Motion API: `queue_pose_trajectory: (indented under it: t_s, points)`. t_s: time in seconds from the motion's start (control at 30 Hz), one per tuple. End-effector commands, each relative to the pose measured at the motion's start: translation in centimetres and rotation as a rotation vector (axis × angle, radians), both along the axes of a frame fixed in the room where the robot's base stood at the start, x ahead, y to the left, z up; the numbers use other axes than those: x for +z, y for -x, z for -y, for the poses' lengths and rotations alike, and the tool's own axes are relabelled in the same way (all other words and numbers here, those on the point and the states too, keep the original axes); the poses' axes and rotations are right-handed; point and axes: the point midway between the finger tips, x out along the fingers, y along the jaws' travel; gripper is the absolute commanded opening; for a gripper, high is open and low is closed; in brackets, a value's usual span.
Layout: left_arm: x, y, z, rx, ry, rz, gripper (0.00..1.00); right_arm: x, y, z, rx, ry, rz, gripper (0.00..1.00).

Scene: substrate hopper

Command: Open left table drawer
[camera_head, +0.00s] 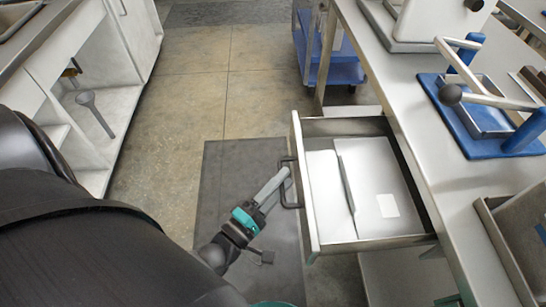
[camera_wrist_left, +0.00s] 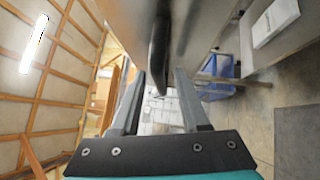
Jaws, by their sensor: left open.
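The table drawer (camera_head: 325,240) is pulled out from under the metal table on the right in the head view. Its dark bar handle (camera_head: 284,190) is on the front panel. Inside lie a white sheet or folder and a grey panel with a small white label. My left gripper (camera_head: 283,178) is at the handle, its fingers pointing up and right toward the drawer front. In the left wrist view the open fingers (camera_wrist_left: 160,88) stand apart with the dark handle (camera_wrist_left: 159,50) showing between them near the tips. Whether they touch it cannot be told. My right gripper does not show.
The metal table (camera_head: 420,120) carries a blue-based lever press (camera_head: 480,110) and other equipment. A blue cart (camera_head: 345,70) stands beyond the drawer. A white cabinet (camera_head: 90,120) with open shelves lines the left. A dark mat (camera_head: 225,200) covers the aisle floor, which is clear.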

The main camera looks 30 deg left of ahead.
Motion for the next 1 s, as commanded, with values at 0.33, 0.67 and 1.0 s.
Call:
queue_pose_trajectory:
  t_s: [0.33, 0.67, 1.0]
  points:
    - [-0.3, 1.6, -0.2, -0.001, -0.001, -0.005, 0.45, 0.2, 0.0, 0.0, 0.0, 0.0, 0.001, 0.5]
    - [-1.4, 9.0, -1.3, -0.001, -0.002, -0.007, 0.45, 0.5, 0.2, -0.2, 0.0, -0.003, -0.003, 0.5]
    - [-2.1, 14.4, -2.1, -0.001, -0.001, -0.002, 0.45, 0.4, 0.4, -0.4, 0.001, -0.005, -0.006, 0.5]
